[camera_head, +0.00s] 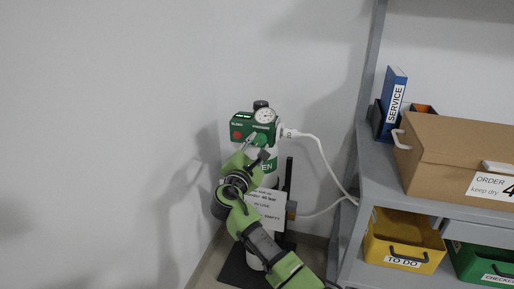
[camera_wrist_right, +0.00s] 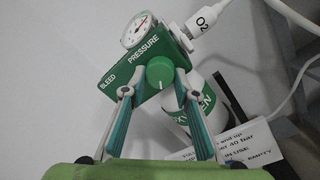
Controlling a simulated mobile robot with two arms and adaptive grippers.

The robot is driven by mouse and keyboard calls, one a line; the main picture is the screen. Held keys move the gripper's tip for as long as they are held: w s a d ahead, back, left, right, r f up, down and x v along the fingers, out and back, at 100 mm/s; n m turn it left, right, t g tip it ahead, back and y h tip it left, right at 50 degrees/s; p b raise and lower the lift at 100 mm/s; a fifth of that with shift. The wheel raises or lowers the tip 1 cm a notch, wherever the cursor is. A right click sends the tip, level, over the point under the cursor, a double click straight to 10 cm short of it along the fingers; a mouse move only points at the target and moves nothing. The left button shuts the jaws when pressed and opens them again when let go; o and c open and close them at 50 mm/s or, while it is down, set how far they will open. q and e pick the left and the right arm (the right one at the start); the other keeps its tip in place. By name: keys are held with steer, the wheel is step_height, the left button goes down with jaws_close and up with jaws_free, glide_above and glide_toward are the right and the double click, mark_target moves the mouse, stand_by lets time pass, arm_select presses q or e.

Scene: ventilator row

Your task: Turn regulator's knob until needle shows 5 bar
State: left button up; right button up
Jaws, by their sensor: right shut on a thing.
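The green regulator (camera_head: 242,125) sits on top of an upright oxygen cylinder (camera_head: 268,166) against the wall. Its round white gauge (camera_head: 264,115) faces me and also shows in the right wrist view (camera_wrist_right: 138,30); the needle is too small to read surely. The green round knob (camera_wrist_right: 160,72) is on the panel under the word PRESSURE. My right gripper (camera_wrist_right: 159,94) is shut on the knob, one finger on each side of it. In the head view my right gripper (camera_head: 257,149) covers the knob. My left gripper is not in view.
A white hose (camera_head: 320,150) runs from the O2 fitting (camera_wrist_right: 205,22) toward the shelf. A paper notice (camera_head: 267,207) hangs on the cylinder. The grey shelf (camera_head: 375,160) on the right holds a cardboard box (camera_head: 450,150), a blue binder (camera_head: 393,95) and a yellow bin (camera_head: 400,228) below.

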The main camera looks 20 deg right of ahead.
steer(key=shift+f, duration=0.1)
stand_by(0.3)
steer(key=o, duration=1.1)
steer(key=v, duration=1.2)
steer(key=shift+s, duration=0.1)
